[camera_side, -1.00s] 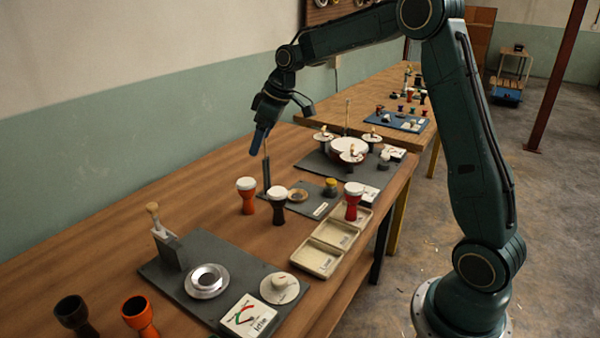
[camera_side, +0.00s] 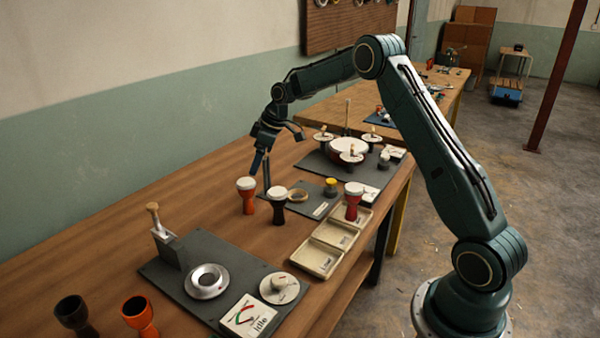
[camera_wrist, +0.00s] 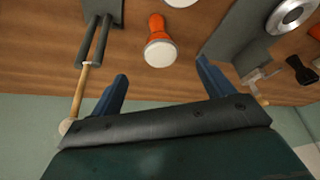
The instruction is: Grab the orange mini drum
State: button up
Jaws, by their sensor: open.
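An orange mini drum (camera_side: 247,202) with a white head stands upright on the wooden table, left of a black drum (camera_side: 277,209) with a white head. My gripper (camera_side: 254,171) is just above and behind its head in the side view, apart from it. In the wrist view the orange drum (camera_wrist: 160,38) shows beyond the open blue fingers (camera_wrist: 165,82), with nothing between them. Another orange drum (camera_side: 142,317), with a dark open top and no white head, stands at the front left.
A red drum (camera_side: 352,206) stands at the far end of the cream compartment tray (camera_side: 318,260). A grey mat (camera_side: 318,205) with a thin upright post (camera_side: 266,176) lies near the gripper. The table left of the orange drum is clear.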

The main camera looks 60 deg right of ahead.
aim_at(249, 181)
jog(key=x, duration=0.7)
jog(key=shift+w+a+f, duration=0.1)
jog(key=shift+w+f, duration=0.05)
jog(key=shift+f, duration=0.05)
jog(key=shift+x, duration=2.65)
jog(key=shift+w+r, duration=0.1)
jog(key=c, duration=1.1)
